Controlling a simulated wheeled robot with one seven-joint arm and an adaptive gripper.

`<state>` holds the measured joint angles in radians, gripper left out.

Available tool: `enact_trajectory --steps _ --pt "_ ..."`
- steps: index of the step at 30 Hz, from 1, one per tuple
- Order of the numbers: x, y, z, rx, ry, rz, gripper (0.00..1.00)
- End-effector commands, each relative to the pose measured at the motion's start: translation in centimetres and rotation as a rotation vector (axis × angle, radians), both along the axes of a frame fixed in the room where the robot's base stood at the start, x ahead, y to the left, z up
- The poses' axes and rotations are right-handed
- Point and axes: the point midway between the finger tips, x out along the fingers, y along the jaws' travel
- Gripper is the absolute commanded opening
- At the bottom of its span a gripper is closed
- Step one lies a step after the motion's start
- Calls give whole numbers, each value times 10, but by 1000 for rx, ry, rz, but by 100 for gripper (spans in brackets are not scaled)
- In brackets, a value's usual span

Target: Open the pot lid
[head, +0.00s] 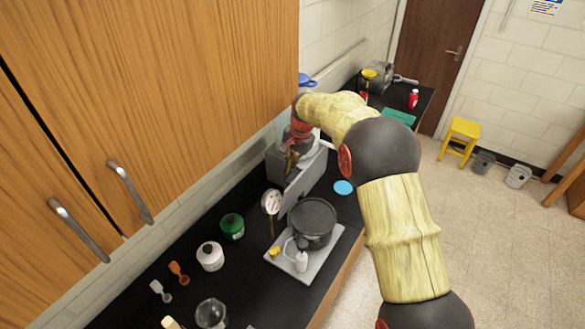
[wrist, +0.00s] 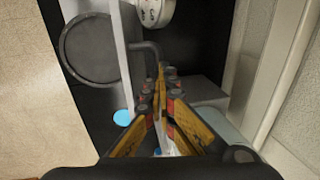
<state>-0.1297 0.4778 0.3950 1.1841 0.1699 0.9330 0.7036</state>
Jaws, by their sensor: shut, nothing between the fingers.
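A dark grey pot (head: 312,235) stands on a light grey tray or plate on the black counter. Its round dark top, which looks like the lid (head: 312,213), lies flat and level with the rim. In the wrist view the round lid (wrist: 90,48) is at upper left. My gripper (head: 291,160) is beyond the pot, beside a grey upright panel, and touches neither pot nor lid. In the wrist view its fingers (wrist: 162,78) are together and empty, right of the lid. A curved grey bar (wrist: 148,52) shows between the lid and the fingertips.
A grey upright panel (head: 300,187) stands between gripper and pot. A dial gauge (head: 271,202) is left of the pot. A blue disc (head: 343,187) lies behind it. A green jar (head: 232,227) and white jar (head: 210,256) stand left. Wooden cabinets (head: 150,100) overhang the counter.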

Motion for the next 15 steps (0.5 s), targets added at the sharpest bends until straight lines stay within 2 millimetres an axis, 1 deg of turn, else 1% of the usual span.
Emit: enact_trajectory --steps 1,3,15 --pt "-9 1 -24 -3 33 1 0" --pt "-9 1 -24 -3 33 1 1" --pt "-9 2 -24 -3 34 2 24"
